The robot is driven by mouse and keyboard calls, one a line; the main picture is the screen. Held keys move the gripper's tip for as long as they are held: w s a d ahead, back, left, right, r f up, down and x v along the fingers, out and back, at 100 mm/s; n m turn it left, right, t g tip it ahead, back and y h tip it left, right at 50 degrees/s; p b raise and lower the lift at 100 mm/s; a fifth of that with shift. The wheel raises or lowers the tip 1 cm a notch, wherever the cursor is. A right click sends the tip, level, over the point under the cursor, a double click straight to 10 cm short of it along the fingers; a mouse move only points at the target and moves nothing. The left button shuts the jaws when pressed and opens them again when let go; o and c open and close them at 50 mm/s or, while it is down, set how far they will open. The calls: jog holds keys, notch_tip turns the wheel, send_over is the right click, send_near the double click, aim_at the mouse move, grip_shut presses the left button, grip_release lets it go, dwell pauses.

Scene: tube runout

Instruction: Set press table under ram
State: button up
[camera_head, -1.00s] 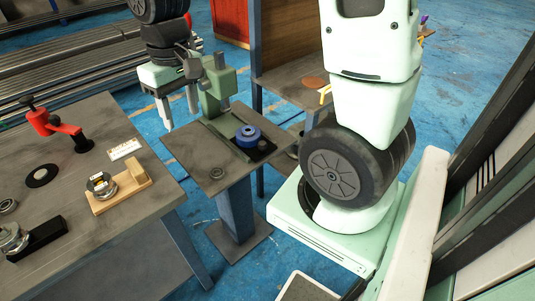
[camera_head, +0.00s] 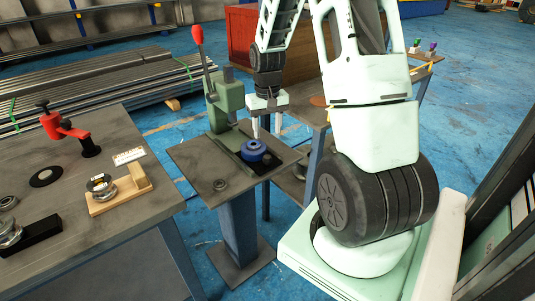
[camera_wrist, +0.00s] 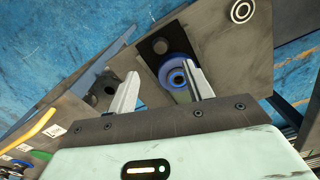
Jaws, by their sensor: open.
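The green arbor press (camera_head: 228,95) stands on a pedestal stand (camera_head: 200,165), its red-knobbed lever (camera_head: 197,38) pointing up. A blue round piece with a hole (camera_head: 253,150) sits on a dark slide plate (camera_head: 267,163) in front of the press column. Which part is the press table is hard to tell. My gripper (camera_head: 267,134) is open and empty, pointing down just behind and right of the blue piece. In the wrist view, the blue piece (camera_wrist: 172,74) shows between the open fingers (camera_wrist: 160,78), partly behind the right finger.
A workbench (camera_head: 120,225) at left holds a red clamp (camera_head: 62,124), a wooden block with a metal ring (camera_head: 120,190) and a black block (camera_head: 35,236). Another table (camera_head: 300,105) stands behind my gripper.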

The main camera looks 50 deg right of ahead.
aim_at(251, 142)
notch_tip(251, 142, down, 10)
jog(key=shift+r, duration=0.15)
dwell(0.3)
grip_shut()
jog(key=w, duration=0.3)
jog(key=w+d, duration=0.1)
jog(key=w, duration=0.1)
jog(key=w+d, duration=0.1)
jog(key=w, duration=0.2)
jog(key=shift+w+p, duration=0.3)
jog(key=shift+p, duration=0.1)
grip_release()
jog(key=shift+r, duration=0.1)
notch_tip(251, 142, up, 17)
jog(key=shift+r+b, duration=0.15)
jog(key=shift+b, duration=0.25)
